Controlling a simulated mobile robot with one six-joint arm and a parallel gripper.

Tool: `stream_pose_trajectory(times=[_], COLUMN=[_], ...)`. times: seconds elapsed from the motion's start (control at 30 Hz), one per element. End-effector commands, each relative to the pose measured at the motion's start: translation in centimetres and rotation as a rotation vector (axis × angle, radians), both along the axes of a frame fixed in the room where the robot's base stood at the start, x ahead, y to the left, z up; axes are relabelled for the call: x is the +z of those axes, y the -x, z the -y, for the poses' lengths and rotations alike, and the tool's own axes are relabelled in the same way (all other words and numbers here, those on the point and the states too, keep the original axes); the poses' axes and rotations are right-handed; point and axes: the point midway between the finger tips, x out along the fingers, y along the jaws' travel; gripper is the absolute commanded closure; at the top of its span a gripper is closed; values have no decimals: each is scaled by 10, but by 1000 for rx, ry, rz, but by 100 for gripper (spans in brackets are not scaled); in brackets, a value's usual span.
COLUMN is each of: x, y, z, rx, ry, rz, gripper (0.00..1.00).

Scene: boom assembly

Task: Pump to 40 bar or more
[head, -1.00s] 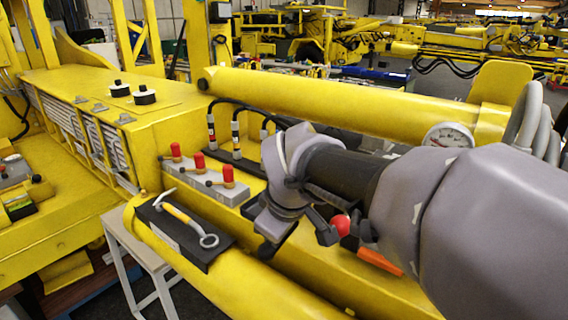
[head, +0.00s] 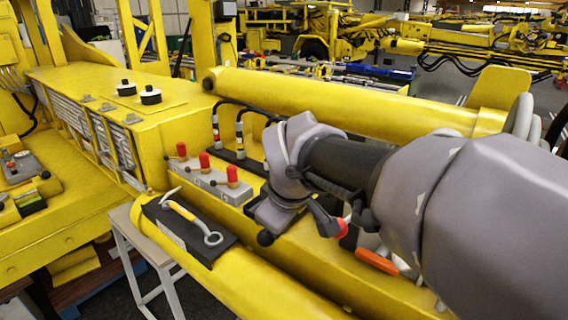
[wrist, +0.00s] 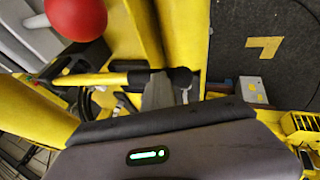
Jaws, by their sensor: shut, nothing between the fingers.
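A red ball knob (head: 342,229) shows in the head view, partly covered by dark parts of my arm's end. A large red ball (wrist: 76,14), apparently the same knob, is close to the camera at the top left of the wrist view. My gripper (wrist: 162,88) appears shut and empty in the wrist view, to the right of and below the ball. I see no contact between them. In the head view the fingers are hard to make out behind my wrist. The pressure gauge's dial is hidden behind my arm now, so no reading can be made.
Several red-topped levers (head: 204,162) stand on a grey valve block (head: 212,186) left of my wrist. A hammer and ring-ended tool lie on a black pad (head: 170,230) on the front yellow cylinder (head: 255,288). An orange piece (head: 377,261) lies below my forearm. A yellow cylinder (head: 340,100) runs behind.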

Motion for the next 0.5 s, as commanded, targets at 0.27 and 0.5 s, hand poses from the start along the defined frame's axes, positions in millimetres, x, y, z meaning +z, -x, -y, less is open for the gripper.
stream_pose_trajectory(times=[0.27,0.5], x=[60,83], y=[34,49], z=[3,5], rx=[1,1], ry=[-2,-2], rz=[10,10], gripper=[100,100])
